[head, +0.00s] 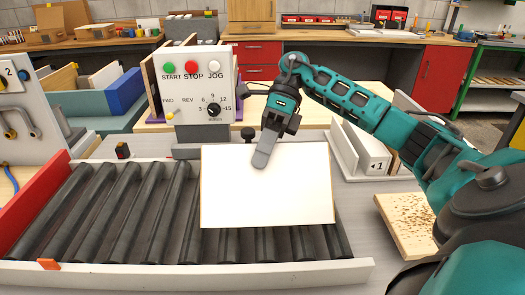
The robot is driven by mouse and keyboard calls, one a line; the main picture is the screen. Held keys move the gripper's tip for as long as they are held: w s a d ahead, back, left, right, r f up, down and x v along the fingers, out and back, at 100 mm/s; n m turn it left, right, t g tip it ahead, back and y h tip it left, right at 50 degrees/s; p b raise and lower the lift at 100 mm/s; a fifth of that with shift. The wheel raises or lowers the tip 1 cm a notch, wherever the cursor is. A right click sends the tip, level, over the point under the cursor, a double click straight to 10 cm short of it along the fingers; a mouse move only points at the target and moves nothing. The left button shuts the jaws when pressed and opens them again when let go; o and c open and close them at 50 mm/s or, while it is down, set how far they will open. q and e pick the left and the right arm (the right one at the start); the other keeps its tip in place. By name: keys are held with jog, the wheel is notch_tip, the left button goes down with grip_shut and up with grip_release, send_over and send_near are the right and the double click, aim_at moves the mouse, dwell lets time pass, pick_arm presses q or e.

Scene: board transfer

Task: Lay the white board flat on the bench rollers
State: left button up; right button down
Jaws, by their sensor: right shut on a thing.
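The white board (285,198) is in the middle of the head view, in front of the right part of the bench rollers (122,220). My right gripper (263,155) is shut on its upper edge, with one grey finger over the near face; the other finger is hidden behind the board. The broad face is turned toward me. I cannot tell whether its lower edge touches the rollers. The board hides part of several rollers. My left gripper is not in view.
A control box (193,80) with START, STOP and JOG buttons stands behind the rollers. A white rail (190,275) runs along the front, a red side plate (35,203) at left. A white bin (365,150) marked 1 and a speckled wooden board (408,225) lie at right.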

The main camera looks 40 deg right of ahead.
dwell(0.4)
jog(key=shift+f, duration=0.3)
jog(key=c, duration=1.2)
grip_release()
jog(key=shift+c, duration=0.2)
jog(key=o, duration=0.3)
jog(key=shift+d+r+h, duration=0.1)
jog(key=shift+r+h, duration=0.2)
jog(key=shift+h, duration=0.7)
jog(key=shift+d+t+h+p, duration=0.1)
jog(key=shift+t+h+p, duration=0.3)
jog(key=shift+t+h, duration=0.45)
jog(key=shift+w+d, duration=0.1)
